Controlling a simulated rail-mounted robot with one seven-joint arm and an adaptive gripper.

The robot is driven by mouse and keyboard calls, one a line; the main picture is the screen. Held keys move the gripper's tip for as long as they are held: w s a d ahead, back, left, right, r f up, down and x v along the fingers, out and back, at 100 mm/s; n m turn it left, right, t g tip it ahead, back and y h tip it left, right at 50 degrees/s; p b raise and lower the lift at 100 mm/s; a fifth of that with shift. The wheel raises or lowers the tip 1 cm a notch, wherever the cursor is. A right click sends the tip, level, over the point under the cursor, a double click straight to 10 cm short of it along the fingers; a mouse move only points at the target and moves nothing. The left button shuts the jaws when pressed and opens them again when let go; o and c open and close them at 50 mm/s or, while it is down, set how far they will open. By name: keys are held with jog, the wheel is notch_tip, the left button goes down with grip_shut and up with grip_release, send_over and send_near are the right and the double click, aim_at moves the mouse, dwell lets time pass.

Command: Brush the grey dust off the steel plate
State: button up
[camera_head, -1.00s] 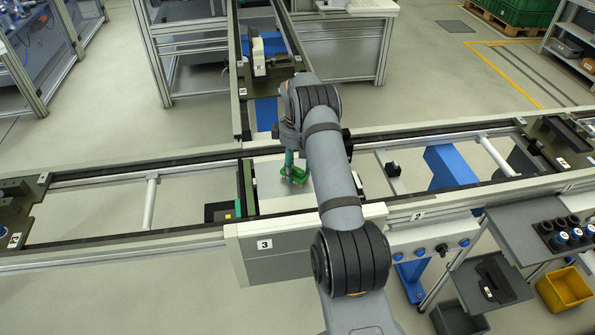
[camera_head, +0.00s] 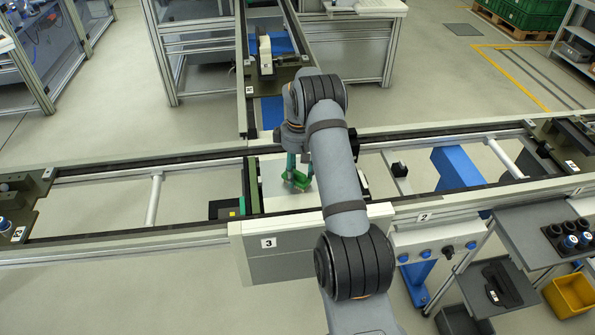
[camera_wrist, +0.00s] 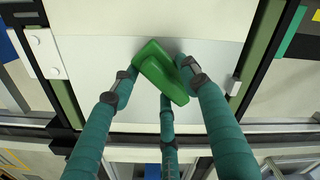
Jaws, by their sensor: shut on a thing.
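The steel plate (camera_head: 272,180) lies at the crossing of the rails in the head view, partly hidden by my arm. In the wrist view the pale plate (camera_wrist: 85,82) spreads under my fingers. My gripper (camera_wrist: 166,85) has teal fingers closed around a green brush (camera_wrist: 158,68). The brush (camera_head: 297,181) also shows in the head view beside my forearm, over the plate. It is tilted in the wrist view, and its bristles are hidden. I cannot tell whether it touches the plate. No grey dust can be made out clearly.
Dark rails with pale frames run along both sides of the plate. A carrier with a white part (camera_head: 265,55) stands on the rear line. A yellow bin (camera_head: 572,296) is at the lower right.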

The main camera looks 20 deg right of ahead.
aim_at(300, 184)
jog(key=shift+s+a+f+b, duration=0.15)
jog(key=shift+s+b, duration=0.2)
jog(key=shift+s, duration=0.2)
jog(key=shift+s+a+b, duration=0.1)
jog(key=shift+s+b, duration=0.2)
jog(key=shift+s, duration=0.25)
jog(key=shift+s+a+b, duration=0.25)
jog(key=shift+s+b, duration=0.15)
jog(key=shift+s, duration=0.45)
jog(key=shift+s+a+f+b, duration=0.1)
jog(key=shift+s+a+b, duration=0.15)
jog(key=shift+s+b, duration=0.5)
jog(key=shift+s+a+b, duration=0.2)
jog(key=shift+s+b, duration=0.15)
jog(key=shift+s, duration=0.65)
jog(key=shift+r+p, duration=0.45)
jog(key=shift+p, duration=0.05)
notch_tip(300, 184, up, 4)
jog(key=p, duration=0.3)
jog(key=shift+s+r, duration=0.1)
jog(key=shift+r, duration=0.15)
jog(key=shift+w+r+p, duration=0.25)
jog(key=shift+r+p, duration=0.15)
jog(key=shift+p, duration=0.1)
jog(key=shift+s, duration=0.1)
